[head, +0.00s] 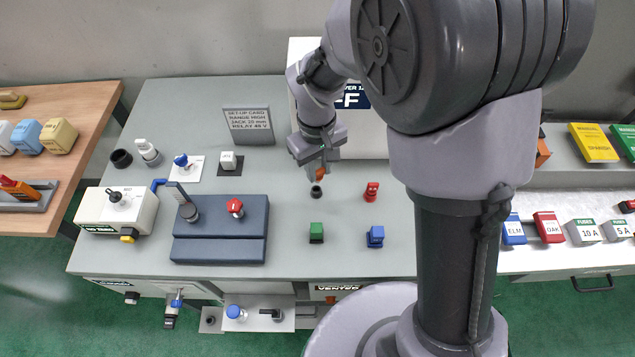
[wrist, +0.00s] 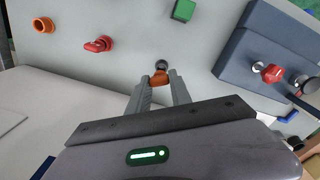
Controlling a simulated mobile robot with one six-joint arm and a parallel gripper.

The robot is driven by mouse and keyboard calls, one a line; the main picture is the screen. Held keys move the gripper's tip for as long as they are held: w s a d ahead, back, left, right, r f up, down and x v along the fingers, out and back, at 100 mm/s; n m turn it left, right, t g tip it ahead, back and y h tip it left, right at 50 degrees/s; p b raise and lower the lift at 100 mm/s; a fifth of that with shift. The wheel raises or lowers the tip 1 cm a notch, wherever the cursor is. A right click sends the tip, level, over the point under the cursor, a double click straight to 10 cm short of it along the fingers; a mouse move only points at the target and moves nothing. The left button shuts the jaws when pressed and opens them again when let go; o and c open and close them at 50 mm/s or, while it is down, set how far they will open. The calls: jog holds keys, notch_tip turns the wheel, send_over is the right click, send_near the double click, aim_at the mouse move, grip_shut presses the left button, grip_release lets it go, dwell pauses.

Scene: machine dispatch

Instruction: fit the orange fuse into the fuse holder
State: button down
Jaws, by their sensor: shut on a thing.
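The orange fuse (head: 319,174) is between the fingertips of my gripper (head: 317,166), which is shut on it. In the wrist view the fuse (wrist: 159,80) shows at the tips of my two grey fingers (wrist: 160,86). A small round black holder (head: 316,191), which looks like the fuse holder, stands on the grey bench just in front of the fuse in the head view. In the wrist view the holder (wrist: 161,65) shows right beyond the fuse. A thin gap shows between them in the head view; their height apart is hard to tell.
A red part (head: 371,191) stands right of the holder, with green (head: 316,233) and blue (head: 375,237) blocks nearer the front edge. A dark blue fixture (head: 220,240) with a red knob (head: 235,207) lies to the left. A white cabinet (head: 303,52) stands behind my gripper.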

jog(key=shift+r, duration=0.6)
jog(key=shift+f, duration=0.1)
jog(key=shift+w+a+f+g+h+p, duration=0.15)
jog(key=shift+w+f+g+p, duration=0.25)
jog(key=shift+f, duration=0.45)
jog(key=shift+w+a+f+g+h+p, duration=0.1)
jog(key=shift+w+f+g+p, duration=0.2)
jog(key=shift+f, duration=0.55)
jog(key=shift+w+a+f+g+h+p, duration=0.15)
jog(key=shift+w+f+g+p, duration=0.25)
jog(key=shift+f, duration=0.45)
jog(key=shift+s, duration=0.1)
jog(key=shift+w+b+x, duration=0.15)
jog(key=shift+b+x, duration=0.35)
jog(key=shift+x, duration=0.35)
jog(key=shift+w+b+x, duration=0.15)
jog(key=shift+b+x, duration=0.35)
jog(key=shift+x, duration=0.3)
jog(key=c, duration=1.1)
grip_release()
jog(key=shift+a, duration=0.1)
